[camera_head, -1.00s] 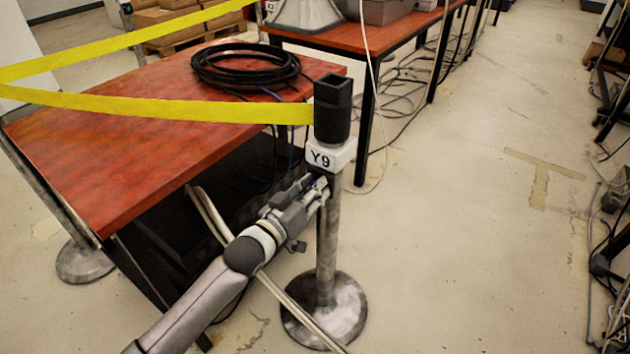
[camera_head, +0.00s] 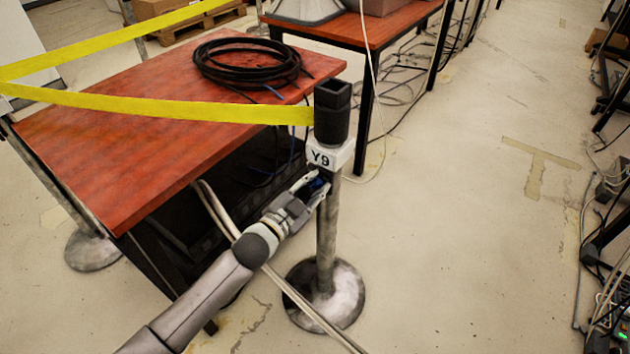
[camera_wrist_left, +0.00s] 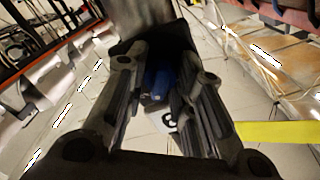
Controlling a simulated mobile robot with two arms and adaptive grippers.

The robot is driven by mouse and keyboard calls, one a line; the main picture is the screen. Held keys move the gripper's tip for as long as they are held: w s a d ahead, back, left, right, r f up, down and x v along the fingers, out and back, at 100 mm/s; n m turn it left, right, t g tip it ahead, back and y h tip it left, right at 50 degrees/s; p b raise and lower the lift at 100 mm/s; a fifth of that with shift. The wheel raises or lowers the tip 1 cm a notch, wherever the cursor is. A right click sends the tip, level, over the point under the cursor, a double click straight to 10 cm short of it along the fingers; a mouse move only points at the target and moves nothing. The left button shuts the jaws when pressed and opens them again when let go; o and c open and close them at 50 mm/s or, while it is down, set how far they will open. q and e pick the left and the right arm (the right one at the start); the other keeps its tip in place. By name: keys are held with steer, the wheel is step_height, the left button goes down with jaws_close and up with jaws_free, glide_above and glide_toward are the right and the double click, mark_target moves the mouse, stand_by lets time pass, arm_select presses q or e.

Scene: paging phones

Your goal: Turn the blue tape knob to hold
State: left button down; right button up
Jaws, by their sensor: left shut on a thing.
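The blue tape knob (camera_head: 315,184) is on the barrier post (camera_head: 327,240), just below the white Y9 label (camera_head: 327,156). My left gripper (camera_head: 314,186) reaches up to it from the lower left and is shut on it. In the left wrist view the blue knob (camera_wrist_left: 160,82) sits between the two fingers of my left gripper (camera_wrist_left: 160,95), with part of the white label (camera_wrist_left: 162,119) beside it. The fingers hide much of the knob, so its exact setting cannot be read. My right gripper is not in view.
Yellow tape (camera_head: 160,105) runs left from the black post head (camera_head: 331,112). A red-brown table (camera_head: 120,150) with a coiled black cable (camera_head: 248,64) stands behind the tape. Pale cables (camera_head: 290,290) cross near the post base (camera_head: 335,300).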

arm_select(q)
steer(key=shift+m, duration=1.1)
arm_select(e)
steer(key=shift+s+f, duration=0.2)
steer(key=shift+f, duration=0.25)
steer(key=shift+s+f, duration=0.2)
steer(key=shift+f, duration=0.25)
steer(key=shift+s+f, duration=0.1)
arm_select(q)
steer(key=c, duration=1.5)
jaws_free()
steer(key=shift+s+a, duration=0.15)
steer(key=shift+s, duration=0.05)
steer(key=v, duration=1.1)
steer(key=shift+s+a, duration=0.15)
steer(key=shift+s, duration=0.1)
